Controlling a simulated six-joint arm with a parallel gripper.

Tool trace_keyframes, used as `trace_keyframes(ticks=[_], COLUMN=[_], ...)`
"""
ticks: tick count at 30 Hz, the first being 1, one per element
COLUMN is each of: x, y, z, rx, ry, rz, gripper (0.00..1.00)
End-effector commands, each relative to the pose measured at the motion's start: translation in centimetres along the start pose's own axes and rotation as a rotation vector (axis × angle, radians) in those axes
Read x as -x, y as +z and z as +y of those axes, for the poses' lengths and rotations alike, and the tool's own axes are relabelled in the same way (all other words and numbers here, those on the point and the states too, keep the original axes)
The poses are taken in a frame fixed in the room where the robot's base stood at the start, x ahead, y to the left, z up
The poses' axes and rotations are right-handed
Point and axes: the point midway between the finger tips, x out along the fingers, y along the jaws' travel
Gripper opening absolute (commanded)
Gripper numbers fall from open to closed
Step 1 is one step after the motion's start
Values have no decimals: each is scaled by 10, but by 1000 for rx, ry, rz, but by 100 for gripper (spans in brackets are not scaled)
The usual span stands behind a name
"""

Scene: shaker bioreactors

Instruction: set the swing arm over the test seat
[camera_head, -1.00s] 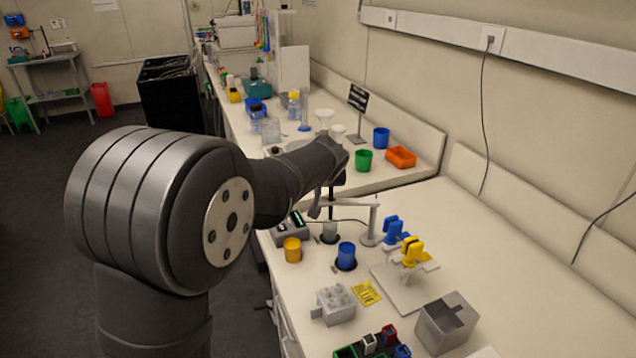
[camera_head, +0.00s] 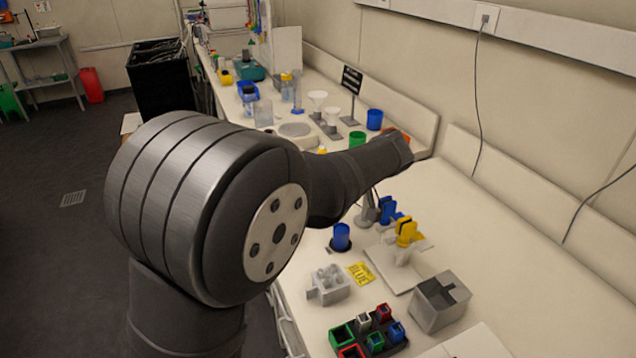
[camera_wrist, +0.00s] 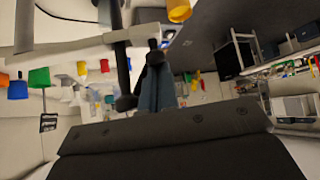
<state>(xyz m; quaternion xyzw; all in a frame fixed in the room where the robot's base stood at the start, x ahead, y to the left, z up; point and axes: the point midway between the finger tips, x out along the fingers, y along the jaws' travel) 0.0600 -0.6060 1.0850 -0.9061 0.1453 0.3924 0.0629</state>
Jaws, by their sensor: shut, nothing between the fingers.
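The grey swing arm's post (camera_head: 368,212) shows partly behind my forearm in the head view. In the wrist view, which is upside down, its horizontal bar (camera_wrist: 75,45) crosses the upper left, with a dark upright handle (camera_wrist: 122,72) on it. My gripper (camera_wrist: 154,72) is shut and empty, close beside the handle; I cannot tell if they touch. In the head view my gripper is hidden by my forearm. A blue cup (camera_head: 341,236) stands in a dark round seat on the bench. I cannot tell which spot is the test seat.
A yellow clamp (camera_head: 405,232) and a blue clamp (camera_head: 388,209) stand right of the post. A grey block (camera_head: 329,284), a grey box (camera_head: 440,302) and a rack of coloured blocks (camera_head: 370,335) are nearer. An orange cup (camera_wrist: 179,9) shows in the wrist view.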

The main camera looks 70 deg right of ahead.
Motion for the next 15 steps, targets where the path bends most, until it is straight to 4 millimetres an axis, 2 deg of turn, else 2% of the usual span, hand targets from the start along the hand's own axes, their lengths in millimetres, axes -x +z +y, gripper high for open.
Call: trace_keyframes(ticks=[6,15], x=[10,15], y=[11,17], z=[-2,-3], rx=[17,18], ry=[-17,-17], rz=[-1,-2], gripper=[0,0])
